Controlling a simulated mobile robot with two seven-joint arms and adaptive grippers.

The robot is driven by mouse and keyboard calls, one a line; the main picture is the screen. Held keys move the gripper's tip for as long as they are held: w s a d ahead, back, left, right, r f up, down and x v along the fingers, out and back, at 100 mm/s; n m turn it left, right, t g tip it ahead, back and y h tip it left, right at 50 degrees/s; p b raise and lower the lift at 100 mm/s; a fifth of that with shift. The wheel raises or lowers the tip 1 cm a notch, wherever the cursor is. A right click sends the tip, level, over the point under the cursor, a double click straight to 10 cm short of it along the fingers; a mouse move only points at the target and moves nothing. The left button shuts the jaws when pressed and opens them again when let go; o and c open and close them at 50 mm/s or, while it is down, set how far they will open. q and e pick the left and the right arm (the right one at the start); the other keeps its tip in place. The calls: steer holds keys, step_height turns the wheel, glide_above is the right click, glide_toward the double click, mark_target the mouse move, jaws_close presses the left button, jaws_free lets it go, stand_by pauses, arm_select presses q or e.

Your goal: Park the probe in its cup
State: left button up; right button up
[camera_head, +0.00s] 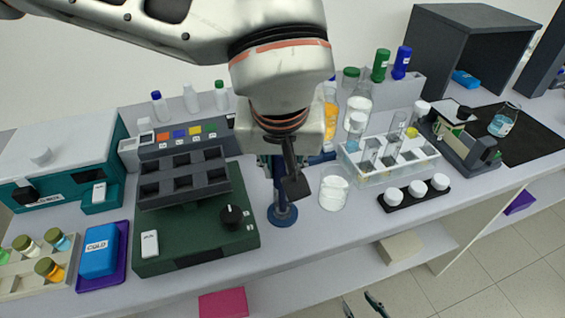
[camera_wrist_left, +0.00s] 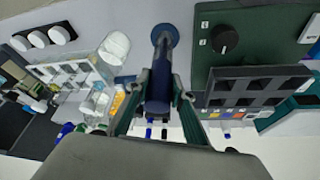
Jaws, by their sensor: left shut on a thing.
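My left gripper (camera_head: 280,172) is above the bench, pointing down, largely hidden by its own wrist in the head view. In the left wrist view its fingers (camera_wrist_left: 162,100) are shut on the dark blue probe (camera_wrist_left: 158,84). The probe stands roughly upright over a round blue base (camera_head: 283,215), which looks like its cup; the base also shows in the left wrist view (camera_wrist_left: 166,33). I cannot tell whether the probe is seated in it or just above. My right gripper (camera_head: 362,305) shows only its fingertips at the bottom edge, apart and empty.
A green device with a knob (camera_head: 190,240) stands close left of the blue base. A white beaker (camera_head: 334,192) stands close right. A clear rack with glassware (camera_head: 390,160) and a black tray of white caps (camera_head: 414,193) lie further right.

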arm_select(q)
steer(key=shift+f, duration=0.15)
steer(key=o, duration=1)
steer(key=v, duration=1.2)
